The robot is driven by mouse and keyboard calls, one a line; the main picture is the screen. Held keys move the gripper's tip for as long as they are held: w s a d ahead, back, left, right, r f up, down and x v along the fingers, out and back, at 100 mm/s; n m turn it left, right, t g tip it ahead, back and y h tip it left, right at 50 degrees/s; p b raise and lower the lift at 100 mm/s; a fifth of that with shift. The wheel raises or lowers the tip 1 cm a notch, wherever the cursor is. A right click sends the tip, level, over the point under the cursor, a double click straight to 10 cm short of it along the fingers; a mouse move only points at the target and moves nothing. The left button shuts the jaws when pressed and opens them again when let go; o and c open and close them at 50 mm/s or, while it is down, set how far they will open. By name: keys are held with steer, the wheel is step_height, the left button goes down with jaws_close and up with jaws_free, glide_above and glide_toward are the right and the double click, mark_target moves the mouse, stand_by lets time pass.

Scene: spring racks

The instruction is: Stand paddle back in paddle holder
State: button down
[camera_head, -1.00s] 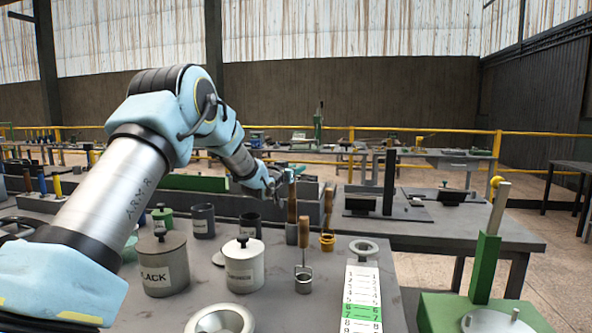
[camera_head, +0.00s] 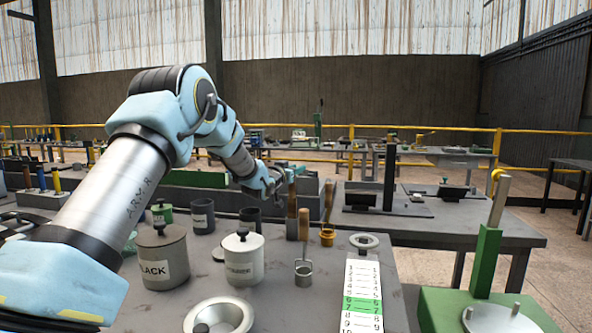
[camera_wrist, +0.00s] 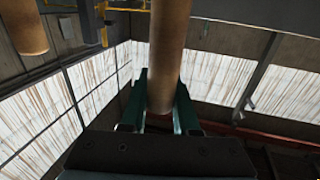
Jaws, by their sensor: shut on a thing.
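My gripper (camera_head: 285,180) is shut on an upright wooden handle, which I take to be the paddle (camera_head: 292,215). In the wrist view, the fingers (camera_wrist: 160,108) close around this round light-wood handle (camera_wrist: 170,45). The paddle's lower end is partly hidden behind another wooden-handled tool (camera_head: 304,226), and I cannot tell whether it touches the table. A dark open cup (camera_head: 250,216) stands just left of the paddle. I cannot tell which vessel is the paddle holder.
Lidded pots (camera_head: 163,262), (camera_head: 243,262) stand left, a metal bowl (camera_head: 219,317) in front. A numbered strip (camera_head: 362,295) lies right.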

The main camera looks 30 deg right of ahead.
steer(key=shift+f+b, duration=0.95)
steer(key=shift+f, duration=0.3)
steer(key=c, duration=0.6)
jaws_free()
steer(key=shift+o, duration=0.4)
steer(key=o, duration=0.4)
steer(key=shift+r, duration=0.15)
step_height(320, 180, up, 7)
steer(key=p, duration=0.2)
steer(key=shift+p, duration=0.4)
steer(key=shift+a+f, duration=0.1)
steer(key=shift+f, duration=0.1)
